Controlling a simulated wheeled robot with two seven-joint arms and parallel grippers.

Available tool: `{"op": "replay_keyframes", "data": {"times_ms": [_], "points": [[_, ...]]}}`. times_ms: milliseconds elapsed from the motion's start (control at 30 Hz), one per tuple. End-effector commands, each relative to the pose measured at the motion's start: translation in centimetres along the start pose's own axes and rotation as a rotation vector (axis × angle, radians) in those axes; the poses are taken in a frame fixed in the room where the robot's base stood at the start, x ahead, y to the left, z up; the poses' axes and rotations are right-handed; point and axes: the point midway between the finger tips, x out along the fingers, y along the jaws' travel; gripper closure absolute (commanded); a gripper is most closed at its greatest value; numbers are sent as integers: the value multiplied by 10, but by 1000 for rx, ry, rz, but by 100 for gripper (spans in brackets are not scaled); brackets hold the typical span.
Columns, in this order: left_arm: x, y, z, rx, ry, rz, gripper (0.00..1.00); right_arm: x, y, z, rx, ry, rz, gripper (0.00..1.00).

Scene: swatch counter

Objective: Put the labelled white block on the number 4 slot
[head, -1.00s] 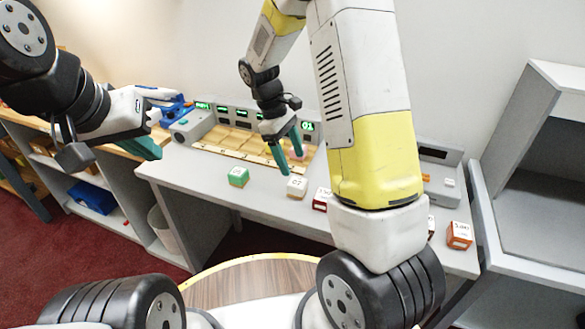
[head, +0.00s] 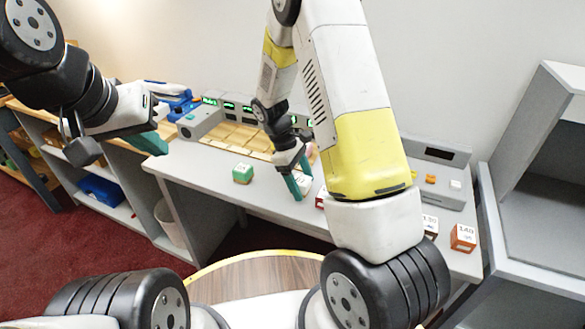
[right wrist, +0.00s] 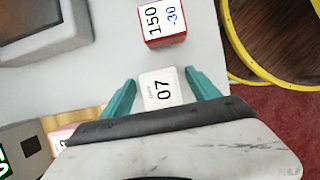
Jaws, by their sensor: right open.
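The labelled white block (right wrist: 160,88), marked 07, sits on the grey counter and lies between the open fingers of my right gripper (right wrist: 162,95) in the right wrist view. A gap shows on each side, so the fingers are not closed on it. In the head view the white block (head: 303,182) is partly covered by my right gripper (head: 297,183). The slotted wooden board (head: 232,140) with lit green displays stands at the back of the counter; the slot numbers are too small to read. My left gripper (head: 158,140) hangs at the left, away from the blocks; its fingertips overlap in view.
A green block (head: 242,173) sits left of the white one. A red block (right wrist: 163,25) marked 150 and -30 sits close by. An orange block (head: 463,238) is at the right. A grey device (head: 437,172) and grey shelf (head: 530,190) stand at the right.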

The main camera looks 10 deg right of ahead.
Motion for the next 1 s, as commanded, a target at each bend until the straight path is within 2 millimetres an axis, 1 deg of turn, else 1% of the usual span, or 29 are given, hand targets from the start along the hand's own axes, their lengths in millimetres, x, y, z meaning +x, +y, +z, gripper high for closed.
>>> {"op": "replay_keyframes", "data": {"times_ms": [67,167,200,267,400,433,467,667,767,867,1000], "points": [[0,0,0,0,0,0,100,0,0,0,0,0,0,29],[0,0,0,0,0,0,100,0,0,0,0,0,0,47],[0,0,0,0,0,0,100,0,0,0,0,0,0,55],[0,0,0,0,0,0,100,0,0,0,1,0,0,66],[0,0,0,0,0,0,100,0,0,0,1,0,0,94],[0,0,0,0,0,0,100,0,0,0,1,0,0,94],[0,0,0,0,0,0,100,0,0,0,1,0,0,100],[0,0,0,0,0,0,100,-1,0,0,1,0,0,100],[0,0,0,0,0,0,100,-5,0,2,1,0,0,100],[0,0,0,0,0,0,100,-12,0,5,1,2,1,100],[0,0,0,0,0,0,100,-29,1,12,2,3,1,100]]}}
